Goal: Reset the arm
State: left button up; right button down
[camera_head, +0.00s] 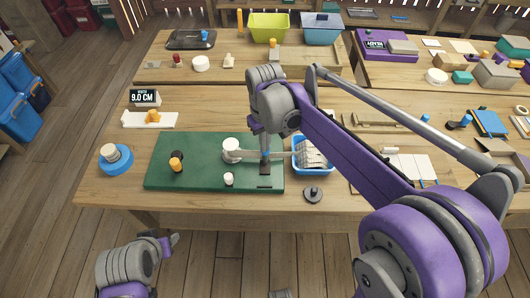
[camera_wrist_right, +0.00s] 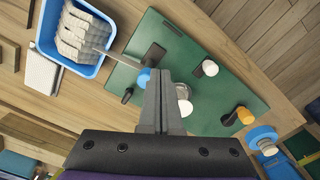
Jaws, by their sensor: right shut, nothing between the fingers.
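My right gripper (camera_head: 264,150) reaches down over the green mat (camera_head: 205,140) on the near table. Its two fingers are together and empty; they also show in the right wrist view (camera_wrist_right: 161,88). A white round piece (camera_head: 231,147) stands just left of the fingers and shows partly behind them in the wrist view (camera_wrist_right: 184,97). A dark block (camera_head: 265,170) sits just below the fingertips in the head view. My left gripper (camera_head: 167,243) is at the lower left, in front of the table; its finger opening is unclear.
A blue basket (camera_head: 331,169) with pale pieces stands right of the mat. An orange-topped piece (camera_head: 176,164) and a small white-topped piece (camera_head: 228,179) stand on the mat. A black knobbed disc (camera_head: 313,195) lies near the front edge. A blue round piece (camera_head: 121,163) is left.

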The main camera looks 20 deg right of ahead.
pick_arm(q)
jog(key=shift+w+r, duration=0.2)
jog(key=shift+r, duration=0.1)
pick_arm(e)
jog(key=shift+r, duration=0.4)
pick_arm(q)
jog(key=shift+s, duration=0.1)
pick_arm(e)
jog(key=shift+s, duration=0.1)
jog(key=s+d+f+m+t, duration=0.1)
jog(key=s+d+f+t, duration=0.1)
jog(key=s, duration=0.7)
jog(key=s+d+f+m+t, duration=0.1)
jog(key=s+d+f+t, duration=0.1)
jog(key=s, duration=0.7)
jog(key=shift+s+d+f+m+t, duration=0.2)
jog(key=shift+d+m+t, duration=0.2)
jog(key=shift+d+t, duration=0.3)
